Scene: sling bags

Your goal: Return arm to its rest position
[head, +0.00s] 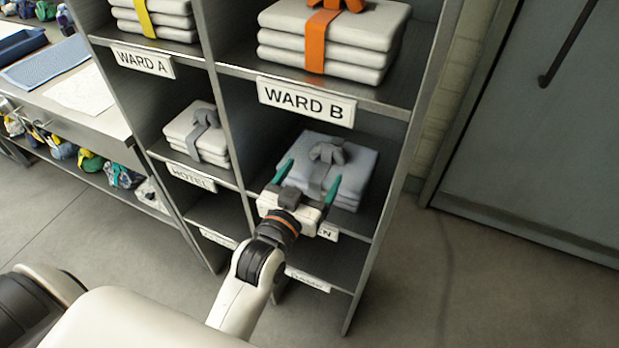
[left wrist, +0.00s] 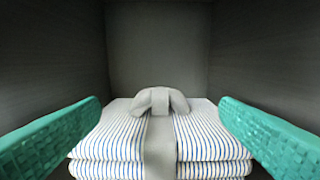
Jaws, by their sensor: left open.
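My left arm reaches up from the bottom of the head view to the shelf unit. My left gripper (head: 308,178) is open, its two green fingers spread at the front of the compartment below WARD B. A folded striped bundle (head: 345,165) tied with a grey band lies in that compartment. In the left wrist view the bundle (left wrist: 160,140) lies flat between and beyond the fingers, with its grey knot on top. I cannot tell whether a finger touches it. My right gripper does not show.
The shelf unit (head: 228,150) holds other tied bundles, including an orange-banded one (head: 333,40) above and a grey-banded one (head: 198,132) to the left. The label below my gripper is partly hidden. A counter (head: 75,85) stands at left. Open floor (head: 460,290) lies at right, before a grey door (head: 560,130).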

